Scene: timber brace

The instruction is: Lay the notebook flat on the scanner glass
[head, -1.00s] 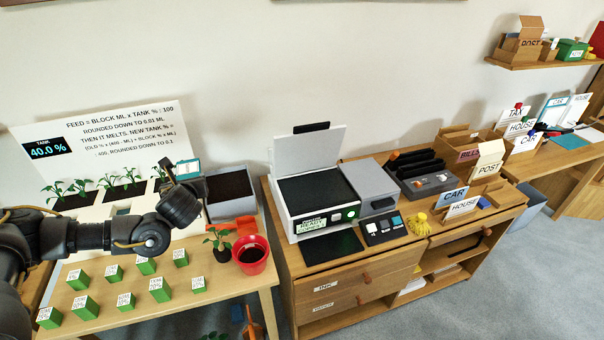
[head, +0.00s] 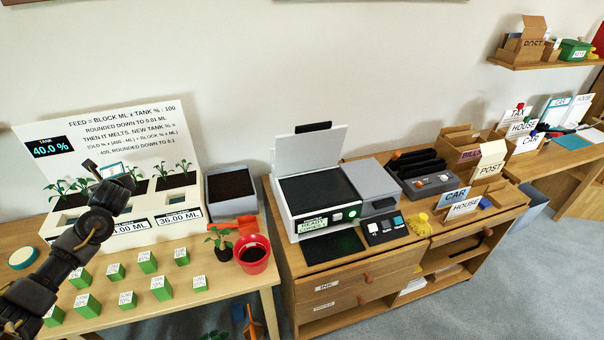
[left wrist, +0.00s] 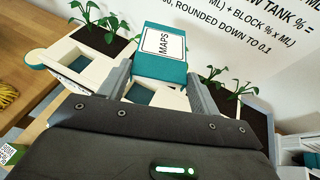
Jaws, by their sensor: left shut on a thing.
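My left gripper (head: 108,182) is shut on a teal notebook (left wrist: 150,71) with a white label reading MAPS, between the two fingers in the left wrist view. In the head view the notebook (head: 117,169) is mostly hidden behind the gripper, above the white planter at the left. The scanner (head: 291,222) stands on the wooden cabinet in the middle, with its grey lid raised at the back. Its dark glass (head: 318,187) is bare. The notebook is well to the left of the scanner and apart from it. My right gripper is not in view.
The white planter (head: 150,225) holds several seedlings. Green blocks (head: 147,262), a red pot (head: 252,256) and a grey soil bin (head: 247,206) share the left table. A dark pad (head: 332,248) lies before the scanner; a grey box (head: 369,180) stands right of it.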

